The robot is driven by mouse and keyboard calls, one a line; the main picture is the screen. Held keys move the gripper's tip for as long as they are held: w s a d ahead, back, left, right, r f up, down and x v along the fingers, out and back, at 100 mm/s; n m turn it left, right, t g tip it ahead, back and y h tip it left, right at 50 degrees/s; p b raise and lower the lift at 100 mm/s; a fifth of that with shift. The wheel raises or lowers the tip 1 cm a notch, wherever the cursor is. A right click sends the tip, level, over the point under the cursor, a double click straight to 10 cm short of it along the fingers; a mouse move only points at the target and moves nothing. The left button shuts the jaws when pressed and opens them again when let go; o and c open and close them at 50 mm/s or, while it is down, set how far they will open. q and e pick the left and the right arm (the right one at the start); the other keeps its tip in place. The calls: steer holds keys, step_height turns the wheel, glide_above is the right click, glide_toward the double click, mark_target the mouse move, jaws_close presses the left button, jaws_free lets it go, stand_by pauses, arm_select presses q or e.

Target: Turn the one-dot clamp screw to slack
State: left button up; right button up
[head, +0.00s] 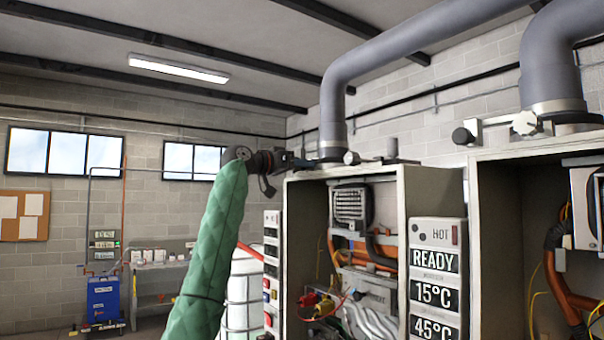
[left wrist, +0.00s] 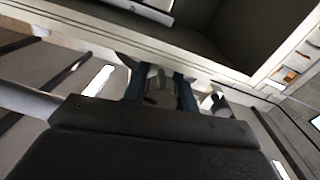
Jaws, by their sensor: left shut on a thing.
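My left gripper (head: 306,160) reaches in from the left to the top of the left heater (head: 300,240), beside the foot of its grey flue pipe (head: 333,115). In the left wrist view the two dark blue fingers of the gripper (left wrist: 160,90) are shut on a grey, rounded clamp screw head (left wrist: 158,82) between them. In the head view the gripper hides that screw head. A pale knob (head: 351,158) sits at the pipe's foot, just right of the gripper. No dot marks can be read on either. My right gripper is out of view.
The left heater is open in front, with pipes and wires inside. A display panel (head: 437,285) reads HOT, READY, 15°C and 45°C. A second heater at right has a black knob (head: 464,136) and a white star-shaped knob (head: 524,123) by its flue (head: 550,60).

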arm_select(q)
steer(key=shift+n, duration=0.4)
steer(key=shift+r+n, duration=0.15)
steer(key=shift+n, duration=0.15)
steer(key=o, duration=0.6)
steer(key=shift+o, duration=0.5)
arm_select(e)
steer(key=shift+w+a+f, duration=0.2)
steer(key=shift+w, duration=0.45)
arm_select(q)
steer(key=shift+a, duration=0.1)
